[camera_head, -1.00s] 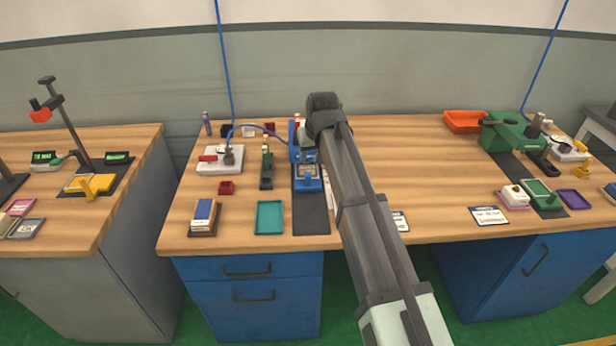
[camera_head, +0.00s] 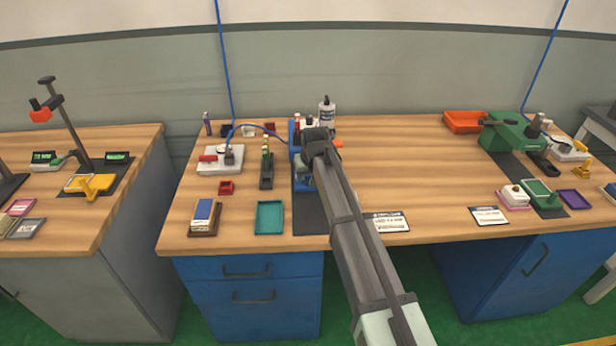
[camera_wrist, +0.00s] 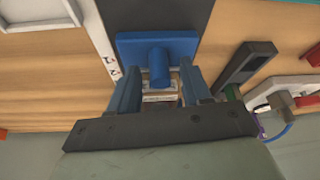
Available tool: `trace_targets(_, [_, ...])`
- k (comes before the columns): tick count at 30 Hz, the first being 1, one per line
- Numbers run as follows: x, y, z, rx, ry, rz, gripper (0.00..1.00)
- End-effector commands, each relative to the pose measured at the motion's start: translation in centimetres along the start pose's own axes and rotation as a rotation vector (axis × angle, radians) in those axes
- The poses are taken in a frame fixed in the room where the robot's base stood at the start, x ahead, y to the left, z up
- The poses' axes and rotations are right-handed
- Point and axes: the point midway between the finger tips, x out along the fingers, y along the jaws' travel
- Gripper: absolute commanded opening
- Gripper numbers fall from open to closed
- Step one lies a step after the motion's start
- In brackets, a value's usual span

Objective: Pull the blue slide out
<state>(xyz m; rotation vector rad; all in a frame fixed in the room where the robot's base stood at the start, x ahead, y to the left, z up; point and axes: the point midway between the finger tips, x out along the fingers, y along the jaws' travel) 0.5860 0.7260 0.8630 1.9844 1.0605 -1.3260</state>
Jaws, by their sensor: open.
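The blue slide (camera_wrist: 158,47) shows in the wrist view as a flat blue plate with a round blue knob standing up from it, on a dark mat (camera_wrist: 165,14). My gripper (camera_wrist: 157,82) is open, its two fingers on either side of the knob's line. I cannot tell whether they touch it. A pale piece lies between the fingers, partly hidden. In the head view my gripper and arm cover the slide, and only part of the blue fixture (camera_head: 295,137) shows beside them.
A teal tray (camera_head: 270,217) and a blue-and-white block on a brown base (camera_head: 204,217) lie at the left front. A black holder (camera_head: 267,172) stands just left of the mat. A white bottle (camera_head: 327,113) stands behind. The table's middle right is clear.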

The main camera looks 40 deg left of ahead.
Motion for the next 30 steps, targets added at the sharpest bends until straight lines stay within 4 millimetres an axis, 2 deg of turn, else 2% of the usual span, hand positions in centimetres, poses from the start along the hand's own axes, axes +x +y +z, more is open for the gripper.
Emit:
trace_targets(12, [0.63, -0.01, 0.03, 0.0, 0.0, 0.0, 0.48])
trace_targets(27, [0.6, 0.0, 0.03, 0.0, 0.0, 0.0, 0.01])
trace_targets(30, [0.6, 0.0, 0.02, 0.0, 0.0, 0.0, 0.0])
